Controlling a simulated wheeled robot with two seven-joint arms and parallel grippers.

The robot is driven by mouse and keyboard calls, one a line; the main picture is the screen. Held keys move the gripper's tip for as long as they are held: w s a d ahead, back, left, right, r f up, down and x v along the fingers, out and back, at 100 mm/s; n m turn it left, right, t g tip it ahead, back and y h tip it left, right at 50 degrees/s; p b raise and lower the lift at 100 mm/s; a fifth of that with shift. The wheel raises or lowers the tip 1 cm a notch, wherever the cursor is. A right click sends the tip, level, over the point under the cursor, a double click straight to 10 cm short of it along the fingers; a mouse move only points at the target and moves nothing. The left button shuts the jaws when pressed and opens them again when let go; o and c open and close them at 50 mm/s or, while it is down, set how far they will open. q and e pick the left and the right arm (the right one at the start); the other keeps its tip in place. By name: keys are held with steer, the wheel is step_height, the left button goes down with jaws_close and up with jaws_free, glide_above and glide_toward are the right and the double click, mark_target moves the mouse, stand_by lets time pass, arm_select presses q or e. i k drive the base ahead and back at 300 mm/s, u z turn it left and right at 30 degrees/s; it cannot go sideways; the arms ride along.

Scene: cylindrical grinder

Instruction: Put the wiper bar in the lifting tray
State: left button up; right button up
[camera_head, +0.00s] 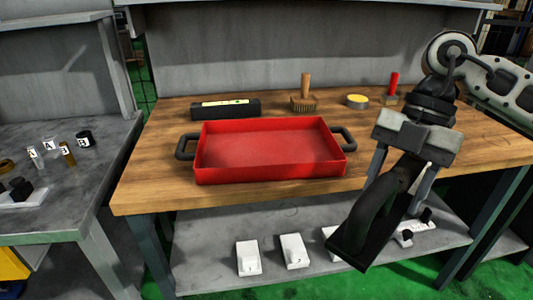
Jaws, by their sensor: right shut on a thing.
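The red lifting tray (270,173) stands on the wooden bench, open at the top and empty, with a black handle at each end. My right gripper (394,193) is to the right of the tray and nearer to me. It is shut on a black bar with an arched handle (374,215), which looks like the wiper bar. The bar hangs tilted, its flat lower end in front of the bench's front edge, apart from the tray. The fingers hide part of it. My left gripper is not in view.
Behind the tray are a black block with a label (225,108), a wooden-handled brush (304,97), a round yellow-topped tin (357,101) and a red-handled tool (392,89). A grey lower shelf (205,263) holds white items. A grey table (105,150) stands at left.

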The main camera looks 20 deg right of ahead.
mark_target(265, 142)
steer(key=i, duration=0.95)
